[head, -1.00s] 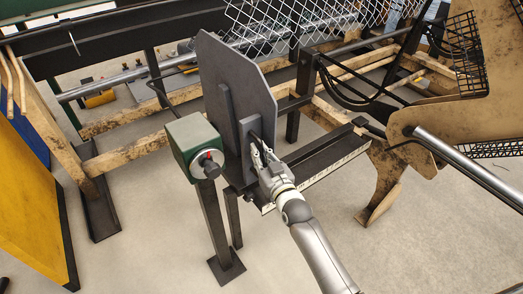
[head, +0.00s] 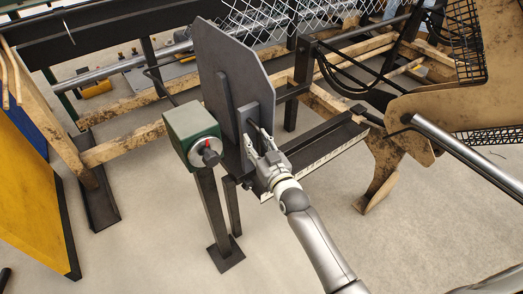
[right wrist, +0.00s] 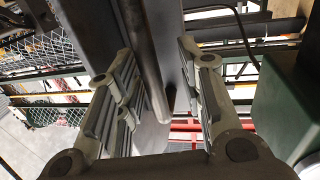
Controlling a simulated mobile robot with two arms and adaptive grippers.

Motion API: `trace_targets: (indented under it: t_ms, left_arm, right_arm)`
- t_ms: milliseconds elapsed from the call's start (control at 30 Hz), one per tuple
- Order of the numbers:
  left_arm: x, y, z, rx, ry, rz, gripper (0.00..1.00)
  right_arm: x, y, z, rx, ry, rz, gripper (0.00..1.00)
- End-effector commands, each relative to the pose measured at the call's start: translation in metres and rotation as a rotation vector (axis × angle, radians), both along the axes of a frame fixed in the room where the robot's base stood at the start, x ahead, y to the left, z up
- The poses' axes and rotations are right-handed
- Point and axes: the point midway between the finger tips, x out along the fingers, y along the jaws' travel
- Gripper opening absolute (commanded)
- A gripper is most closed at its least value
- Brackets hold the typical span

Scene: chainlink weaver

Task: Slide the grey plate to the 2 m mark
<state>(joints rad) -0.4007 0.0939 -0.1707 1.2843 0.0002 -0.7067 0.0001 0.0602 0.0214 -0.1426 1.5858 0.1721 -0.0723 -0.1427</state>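The grey plate (head: 232,70) stands upright on a dark rail with a pale marked scale strip (head: 318,163) along its front edge. Upright grey bars are fixed to the plate's near face. My right gripper (head: 258,142) is at the near bar (head: 246,122), low on the plate. In the right wrist view, its fingers (right wrist: 165,100) are spread apart, with a grey upright bar (right wrist: 148,50) between them and gaps visible. I cannot read the marks on the scale. My left gripper is not in view.
A green box with a round dial (head: 192,130) stands on a post left of the plate. A yellow panel (head: 35,200) is at the left. A tan machine part with a pipe (head: 450,160) is at the right. Wire mesh (head: 290,15) hangs behind.

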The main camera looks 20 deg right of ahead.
Motion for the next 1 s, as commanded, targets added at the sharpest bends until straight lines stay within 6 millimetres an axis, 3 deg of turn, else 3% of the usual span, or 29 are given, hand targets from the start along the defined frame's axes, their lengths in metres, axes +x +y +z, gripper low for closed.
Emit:
trace_targets:
  t_ms: [600, 1000]
  left_arm:
    - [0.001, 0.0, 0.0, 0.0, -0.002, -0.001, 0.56]
    - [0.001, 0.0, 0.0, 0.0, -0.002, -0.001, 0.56]
  right_arm:
    - [-0.101, -0.014, -0.002, 0.0, 0.005, 0.002, 0.35]
    - [-0.116, -0.016, -0.001, 0.001, 0.003, 0.003, 0.35]
